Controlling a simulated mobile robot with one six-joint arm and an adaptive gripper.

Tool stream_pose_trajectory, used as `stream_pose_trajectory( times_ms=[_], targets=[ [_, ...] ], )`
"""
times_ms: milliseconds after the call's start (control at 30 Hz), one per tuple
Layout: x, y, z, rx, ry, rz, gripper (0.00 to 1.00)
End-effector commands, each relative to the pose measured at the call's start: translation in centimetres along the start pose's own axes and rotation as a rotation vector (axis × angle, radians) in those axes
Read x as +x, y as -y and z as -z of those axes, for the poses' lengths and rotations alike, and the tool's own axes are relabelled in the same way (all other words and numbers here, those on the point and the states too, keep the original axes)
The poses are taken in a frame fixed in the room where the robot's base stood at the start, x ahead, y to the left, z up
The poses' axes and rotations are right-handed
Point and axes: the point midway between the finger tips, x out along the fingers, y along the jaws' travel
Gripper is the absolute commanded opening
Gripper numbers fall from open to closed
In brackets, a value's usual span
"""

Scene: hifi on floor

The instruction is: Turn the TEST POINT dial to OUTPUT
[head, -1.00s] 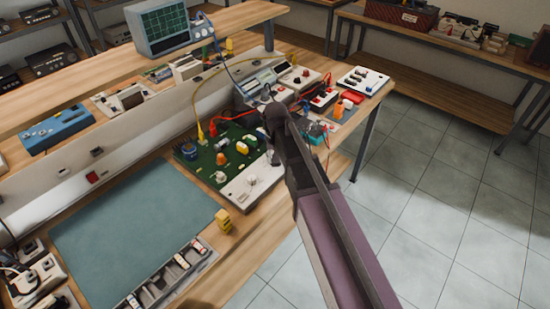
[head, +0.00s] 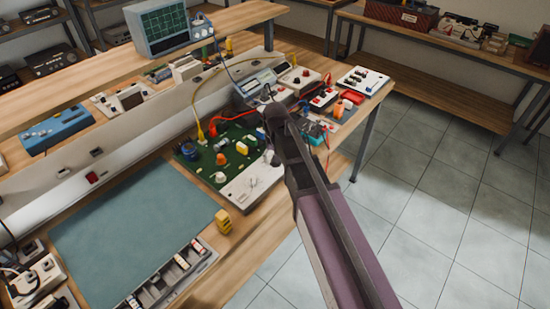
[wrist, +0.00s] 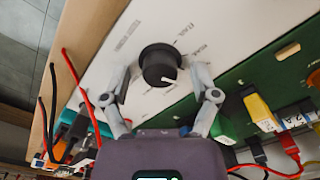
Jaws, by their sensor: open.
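A black round dial (wrist: 158,59) with a white pointer mark sits on a white panel (wrist: 108,62) in the wrist view. The pointer mark lies toward the lower right of that picture. Small labels surround the dial, too blurred to read surely. My gripper (wrist: 162,78) is open, with one finger on each side of the dial. I see gaps between both fingers and the dial, and I cannot tell its height over the panel. In the head view my gripper (head: 272,122) is over the panel's far end (head: 246,187) and hides most of that area.
A green circuit board (head: 205,160) with upright coloured parts adjoins the panel. Red and yellow cables (head: 200,112) run close by. Small instruments (head: 322,98) crowd the bench beyond. A teal mat (head: 130,225) lies clear at the near left.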

Motion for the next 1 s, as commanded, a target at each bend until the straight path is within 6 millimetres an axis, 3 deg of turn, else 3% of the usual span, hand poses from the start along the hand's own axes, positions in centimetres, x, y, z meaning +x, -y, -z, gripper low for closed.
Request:
stream_pose_trajectory(
  times_ms=[367, 1000],
  targets=[
    [0.0, 0.02, -0.01, -0.158, 0.0, 0.0, 0.78],
    [0.0, 0.03, -0.02, -0.574, 0.0, 0.0, 0.78]
  ],
)
